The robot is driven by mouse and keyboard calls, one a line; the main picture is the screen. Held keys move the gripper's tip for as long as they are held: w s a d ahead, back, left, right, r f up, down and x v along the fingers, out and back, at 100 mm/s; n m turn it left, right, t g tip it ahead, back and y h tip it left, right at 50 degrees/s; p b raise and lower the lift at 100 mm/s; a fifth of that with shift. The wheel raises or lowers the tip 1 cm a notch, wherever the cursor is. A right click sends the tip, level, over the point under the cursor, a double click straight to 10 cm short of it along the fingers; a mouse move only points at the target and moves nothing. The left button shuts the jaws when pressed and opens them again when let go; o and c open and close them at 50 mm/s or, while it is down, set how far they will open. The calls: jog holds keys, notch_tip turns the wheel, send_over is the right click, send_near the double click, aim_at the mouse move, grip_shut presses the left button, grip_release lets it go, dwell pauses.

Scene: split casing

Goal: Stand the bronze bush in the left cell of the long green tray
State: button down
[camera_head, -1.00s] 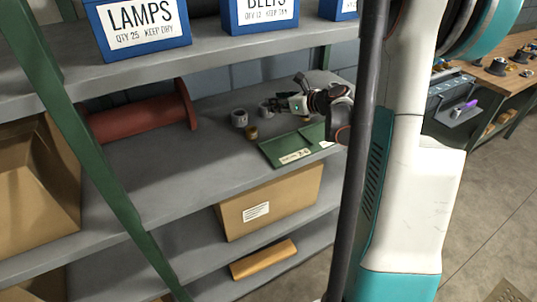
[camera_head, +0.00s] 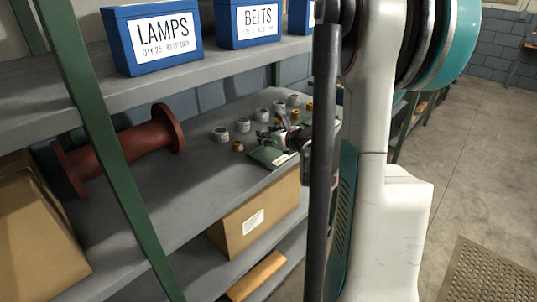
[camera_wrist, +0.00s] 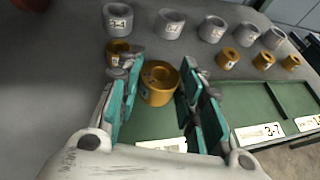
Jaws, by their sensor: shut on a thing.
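In the wrist view, a bronze bush (camera_wrist: 158,84) is upright between the teal fingers of my gripper (camera_wrist: 157,95), which is shut on it. The long green tray (camera_wrist: 255,108) lies below and to the right, with its cells side by side and white labels on its front. The bush is over or just behind the tray's left cell; its base is hidden, so I cannot tell whether it touches. In the head view my gripper (camera_head: 284,134) is at the tray (camera_head: 268,158), and the held bush is not clear there.
Grey bushes (camera_wrist: 170,23) stand in a row behind. Another bronze bush (camera_wrist: 119,48) stands close by my left finger, and more bronze ones (camera_wrist: 228,58) stand to the right. A red spool (camera_head: 122,146) lies at the left. The upper shelf with blue boxes (camera_head: 153,38) is overhead.

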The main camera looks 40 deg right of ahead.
aim_at(268, 157)
jog(key=shift+f+b, duration=0.95)
jog(key=shift+f, duration=1.65)
jog(key=shift+f, duration=0.15)
jog(key=c, duration=1.4)
grip_release()
jog(key=shift+o, duration=0.2)
jog(key=shift+r, duration=0.2)
jog(key=shift+s+r, duration=0.15)
jog(key=shift+s, duration=0.2)
jog(key=p+v, duration=0.3)
jog(key=v, duration=0.8)
